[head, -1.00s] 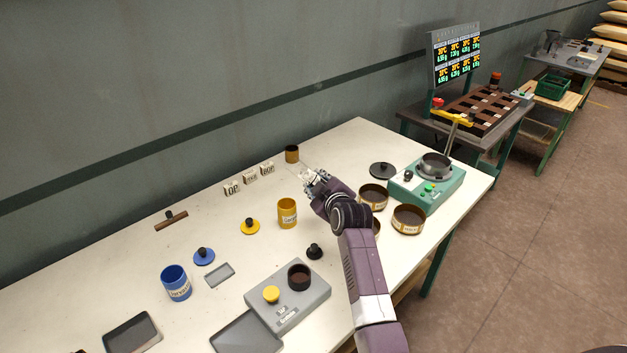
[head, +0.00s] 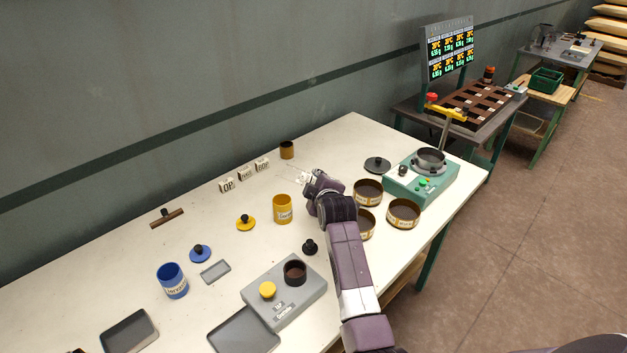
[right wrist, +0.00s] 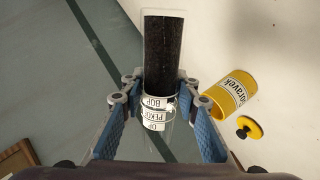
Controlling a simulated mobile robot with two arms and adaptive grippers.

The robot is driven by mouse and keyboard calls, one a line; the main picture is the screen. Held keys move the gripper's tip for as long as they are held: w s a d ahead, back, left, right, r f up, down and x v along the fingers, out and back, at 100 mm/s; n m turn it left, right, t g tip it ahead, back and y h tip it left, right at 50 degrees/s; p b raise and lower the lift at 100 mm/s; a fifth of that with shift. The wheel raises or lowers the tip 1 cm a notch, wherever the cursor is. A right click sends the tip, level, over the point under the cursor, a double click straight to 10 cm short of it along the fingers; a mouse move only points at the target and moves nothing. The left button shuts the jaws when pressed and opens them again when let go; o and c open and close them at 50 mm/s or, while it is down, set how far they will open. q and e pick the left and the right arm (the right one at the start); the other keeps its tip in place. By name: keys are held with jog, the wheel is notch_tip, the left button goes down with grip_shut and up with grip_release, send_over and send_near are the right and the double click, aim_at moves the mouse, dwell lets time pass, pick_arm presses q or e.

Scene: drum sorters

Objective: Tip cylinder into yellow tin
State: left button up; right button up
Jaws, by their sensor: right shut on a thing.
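My right gripper (head: 306,179) is above the table, behind and a little right of the yellow tin (head: 283,209). It is shut on a clear cylinder (right wrist: 164,48), with a blue-padded finger on each side. The cylinder has dark material in its far part and white printed labels near the fingers. In the head view it is only a faint outline left of the gripper, and it looks strongly tilted. The open yellow tin also shows in the right wrist view (right wrist: 234,95), to the right of the cylinder and apart from it. My left gripper is not in view.
The yellow lid (head: 245,223) lies left of the tin. A brown tin (head: 287,150) and small label blocks (head: 245,174) stand behind. Round sieves (head: 403,213) and a green machine (head: 421,178) are at right. A blue tin (head: 172,281) and grey scale (head: 284,292) are nearer.

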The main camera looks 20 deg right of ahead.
jog(key=shift+f+n+p, duration=0.1)
jog(key=shift+n+p, duration=0.2)
jog(key=shift+d+f+n+g+h, duration=0.1)
jog(key=shift+f+n+g+h, duration=0.2)
jog(key=shift+h, duration=0.1)
jog(key=shift+f+n+g+h, duration=0.3)
jog(key=shift+f+n+h, duration=0.3)
jog(key=shift+f+n, duration=0.15)
jog(key=shift+w+a+r+n+h+p, duration=0.1)
jog(key=shift+a+n+h+p, duration=0.1)
jog(key=shift+n+h+p, duration=0.3)
jog(key=shift+a+r+n+g, duration=0.1)
jog(key=shift+r+n+g, duration=0.15)
jog(key=shift+g, duration=0.05)
jog(key=shift+a+r+h, duration=0.1)
jog(key=shift+r+h, duration=0.05)
jog(key=shift+h, duration=0.15)
jog(key=shift+w+r+n+p, duration=0.1)
jog(key=shift+r+n+p, duration=0.2)
jog(key=shift+p, duration=0.1)
jog(key=shift+w+a+r+n+h, duration=0.15)
jog(key=shift+a+r+n+h, duration=0.2)
jog(key=shift+r+n+h, duration=0.15)
jog(key=shift+a, duration=0.1)
